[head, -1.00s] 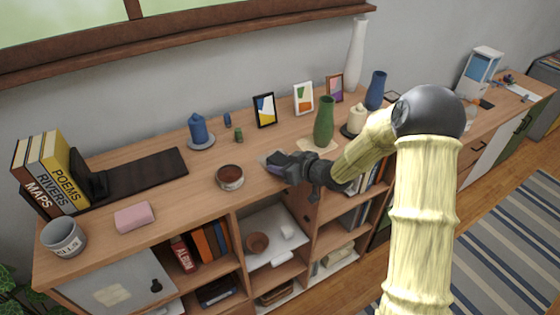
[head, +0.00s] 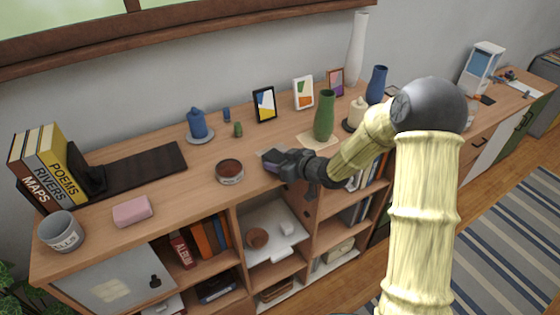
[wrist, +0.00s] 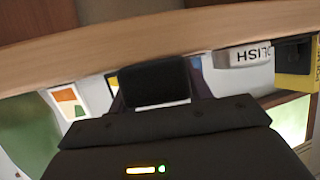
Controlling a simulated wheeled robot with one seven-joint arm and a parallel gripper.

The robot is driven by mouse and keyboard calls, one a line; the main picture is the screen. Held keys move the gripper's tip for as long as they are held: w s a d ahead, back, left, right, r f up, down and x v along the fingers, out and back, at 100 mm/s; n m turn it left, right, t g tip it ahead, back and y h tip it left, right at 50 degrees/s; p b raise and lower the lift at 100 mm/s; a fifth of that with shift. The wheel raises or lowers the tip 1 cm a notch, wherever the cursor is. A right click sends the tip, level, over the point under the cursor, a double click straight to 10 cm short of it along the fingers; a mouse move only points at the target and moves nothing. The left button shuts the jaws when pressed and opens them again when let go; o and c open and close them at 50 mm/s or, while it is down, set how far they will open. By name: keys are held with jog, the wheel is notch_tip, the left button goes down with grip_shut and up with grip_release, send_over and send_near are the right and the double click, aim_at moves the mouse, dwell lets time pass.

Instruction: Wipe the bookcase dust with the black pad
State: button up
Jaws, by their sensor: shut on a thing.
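The bookcase (head: 185,195) has a long wooden top. My gripper (head: 277,165) is low over its middle, near the front edge, between a round tin (head: 229,171) and a green vase (head: 324,115). In the wrist view my gripper (wrist: 155,92) is shut on the black pad (wrist: 155,76), which sits between the fingers, close to the wooden top. I cannot tell if the pad touches the wood. A pale grey patch, probably dust (head: 268,153), shows beside the fingertips in the head view. My gripper hides part of that area, and the pad is not clear there.
A pink block (head: 132,211), mug (head: 61,231), dark mat (head: 140,170) and books (head: 50,165) are at left. Bare wood lies left of the tin.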

aim_at(274, 149)
jog(key=shift+f, duration=0.1)
jog(key=shift+w+a+p, duration=0.2)
jog(key=shift+w+a, duration=0.3)
jog(key=shift+w, duration=0.2)
jog(key=shift+w+a+p, duration=0.15)
jog(key=shift+w+a, duration=0.3)
jog(key=shift+w, duration=0.2)
jog(key=shift+w+a, duration=0.45)
jog(key=shift+w, duration=0.25)
jog(key=shift+w+a, duration=0.45)
jog(key=shift+w, duration=0.2)
jog(key=shift+w+a+p, duration=0.1)
jog(key=shift+p, duration=0.25)
